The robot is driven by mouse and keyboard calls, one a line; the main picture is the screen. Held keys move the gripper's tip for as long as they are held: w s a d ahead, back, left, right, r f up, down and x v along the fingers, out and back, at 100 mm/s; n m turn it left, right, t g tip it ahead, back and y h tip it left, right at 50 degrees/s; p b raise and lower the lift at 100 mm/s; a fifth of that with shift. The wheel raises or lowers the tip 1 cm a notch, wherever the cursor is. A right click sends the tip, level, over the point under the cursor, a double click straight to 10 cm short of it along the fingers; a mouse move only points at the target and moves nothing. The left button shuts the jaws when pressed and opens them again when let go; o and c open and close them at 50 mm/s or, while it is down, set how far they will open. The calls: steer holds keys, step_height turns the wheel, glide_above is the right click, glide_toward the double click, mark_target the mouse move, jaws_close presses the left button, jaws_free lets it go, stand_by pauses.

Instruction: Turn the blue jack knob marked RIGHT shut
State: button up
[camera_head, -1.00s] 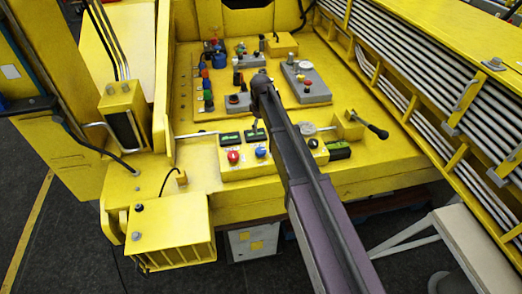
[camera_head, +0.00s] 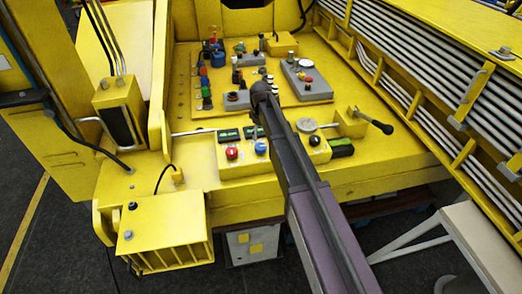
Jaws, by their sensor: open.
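A round blue knob (camera_head: 260,147) sits on the front yellow control box, just left of a long dark, purple-grey arm link that crosses the picture. A red knob (camera_head: 231,153) is to its left on the same box. A larger blue part (camera_head: 218,59) stands farther back on the panel. I cannot read any RIGHT marking, so I cannot tell which blue part bears it. The dark tip of the arm link (camera_head: 262,92) is over the panel beyond the front blue knob. I cannot make out any gripper fingers.
Two green displays (camera_head: 229,135) lie behind the front knobs. A black-handled lever (camera_head: 376,124) sticks out to the right. A grey control box (camera_head: 308,80) and several coloured knobs stand farther back. Ribbed piping (camera_head: 420,65) borders the panel's right; a yellow post (camera_head: 157,75) borders its left.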

mark_target(260, 146)
steer(key=shift+f+b, duration=3.35)
steer(key=shift+f, duration=0.35)
